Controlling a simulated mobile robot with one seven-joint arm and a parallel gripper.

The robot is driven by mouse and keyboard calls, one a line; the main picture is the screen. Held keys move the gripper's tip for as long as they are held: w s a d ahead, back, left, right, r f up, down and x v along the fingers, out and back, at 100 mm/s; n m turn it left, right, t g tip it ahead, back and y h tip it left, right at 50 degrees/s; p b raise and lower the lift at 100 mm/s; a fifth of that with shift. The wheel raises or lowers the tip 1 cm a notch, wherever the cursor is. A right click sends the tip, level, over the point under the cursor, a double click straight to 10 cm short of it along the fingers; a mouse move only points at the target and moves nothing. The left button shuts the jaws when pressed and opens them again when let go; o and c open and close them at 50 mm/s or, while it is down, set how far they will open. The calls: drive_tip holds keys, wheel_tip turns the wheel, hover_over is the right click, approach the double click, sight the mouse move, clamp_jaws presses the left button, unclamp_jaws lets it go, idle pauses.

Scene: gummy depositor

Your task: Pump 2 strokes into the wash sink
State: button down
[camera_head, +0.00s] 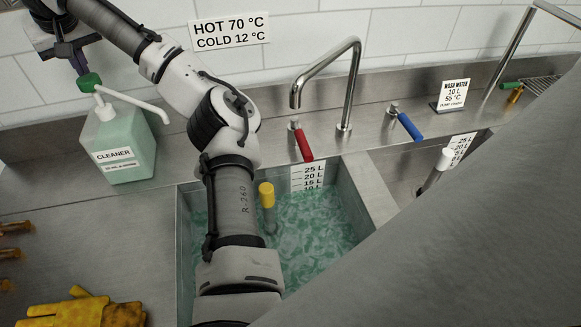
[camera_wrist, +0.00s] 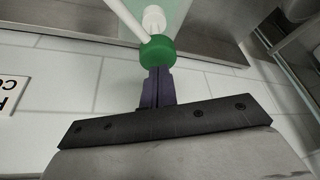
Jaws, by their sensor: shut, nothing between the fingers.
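The cleaner pump bottle (camera_head: 128,150) stands on the steel counter at the left, pale green with a white pump and a long white spout. The spout points right, towards the wash sink (camera_head: 183,250). The pump has a green cap on top (camera_head: 89,82). My gripper (camera_head: 79,66) is shut and empty, with its fingertips at the green cap from above. In the wrist view the purple fingers (camera_wrist: 157,78) meet the green cap (camera_wrist: 157,50); whether they press on it I cannot tell. The sink holds greenish water with a yellow-topped standpipe (camera_head: 267,195).
A curved tap (camera_head: 350,85) rises behind the sink, with a red lever (camera_head: 304,145) and a blue lever (camera_head: 411,126). Yellow gloves (camera_head: 85,312) lie at the front left. A second basin and a wash-water sign (camera_head: 454,95) are at the right. My arm crosses above the sink.

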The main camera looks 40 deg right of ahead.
drive_tip(key=shift+f+b, duration=0.65)
drive_tip(key=shift+f, duration=0.8)
drive_tip(key=shift+r, duration=0.1)
drive_tip(key=shift+r+p, duration=0.9)
drive_tip(key=shift+p, duration=0.15)
drive_tip(key=shift+r, duration=0.85)
drive_tip(key=shift+r, duration=3)
